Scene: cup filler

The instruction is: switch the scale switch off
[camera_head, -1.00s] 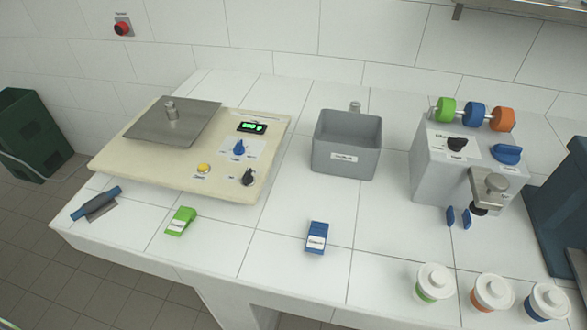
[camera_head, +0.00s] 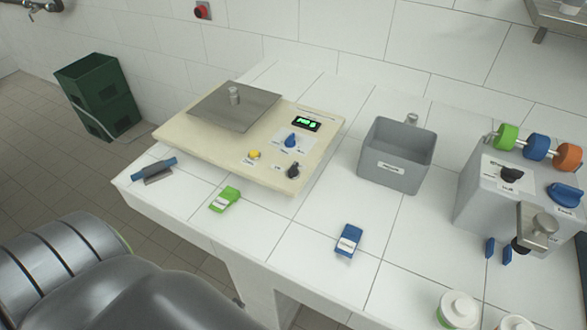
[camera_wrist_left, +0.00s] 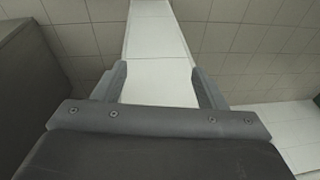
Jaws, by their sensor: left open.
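The scale (camera_head: 180,135) is a cream box on the white table, with a grey metal plate (camera_head: 222,108) on top and a lit green display (camera_head: 306,124). On its panel are a blue knob (camera_head: 291,140), a yellow button (camera_head: 254,155) and a black switch knob (camera_head: 293,171) at the front right corner. The switch's small labels are too small to read. My left gripper (camera_wrist_left: 158,85) shows in the left wrist view, open and empty, with tiled wall or floor and a white surface beyond. In the head view only my left arm shows, at the lower left, apart from the scale.
A blue-handled scraper (camera_head: 155,170), a green block (camera_head: 225,199) and a blue block (camera_head: 348,240) lie along the table front. A grey bin (camera_head: 396,158) stands right of the scale, then a grey dispenser (camera_head: 484,195).

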